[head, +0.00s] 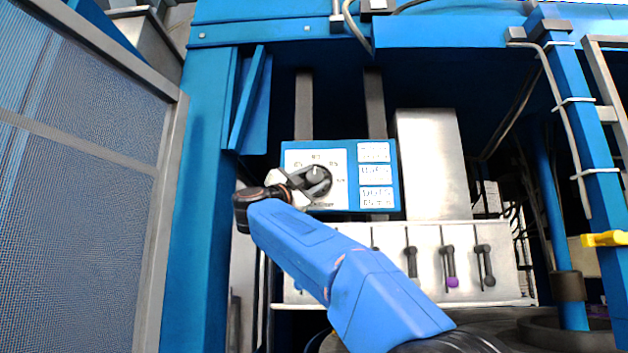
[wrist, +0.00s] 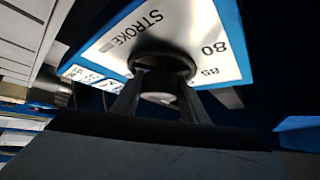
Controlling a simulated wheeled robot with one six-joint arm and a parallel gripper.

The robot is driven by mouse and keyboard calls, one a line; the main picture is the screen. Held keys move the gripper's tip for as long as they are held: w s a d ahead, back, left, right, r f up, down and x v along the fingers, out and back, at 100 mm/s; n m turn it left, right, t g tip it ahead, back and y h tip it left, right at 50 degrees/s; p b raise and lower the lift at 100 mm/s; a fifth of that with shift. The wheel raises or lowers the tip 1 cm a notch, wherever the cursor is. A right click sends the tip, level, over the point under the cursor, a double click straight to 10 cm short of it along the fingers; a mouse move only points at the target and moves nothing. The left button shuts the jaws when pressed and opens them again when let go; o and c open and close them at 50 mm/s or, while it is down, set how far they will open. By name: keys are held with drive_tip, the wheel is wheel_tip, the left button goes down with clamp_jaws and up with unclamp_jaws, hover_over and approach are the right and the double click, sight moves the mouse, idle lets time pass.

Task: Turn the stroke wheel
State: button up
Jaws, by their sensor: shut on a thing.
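The stroke wheel (head: 317,178) is a dark round knob on a white dial plate (head: 334,160) with numbers around it, set in a blue panel. In the wrist view the wheel (wrist: 163,58) sits under the word STROKE and beside the numbers 80 and 85. My gripper (head: 300,186) reaches the wheel from the left in the head view. In the wrist view the two dark fingers of my gripper (wrist: 160,98) are at the wheel, one on each side of its pale-ended hub, shut on it. The exact finger contact is in shadow.
White label plates (head: 375,174) fill the panel's right side. Below is a pale plate (head: 440,262) with several dark levers, one with a purple knob (head: 452,282). A mesh guard (head: 80,190) stands at left and a blue post (head: 585,150) at right.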

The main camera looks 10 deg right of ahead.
drive_tip(key=o, duration=1)
drive_tip(key=v, duration=1.7)
drive_tip(key=shift+s+a+f, duration=0.1)
drive_tip(key=shift+s, duration=0.05)
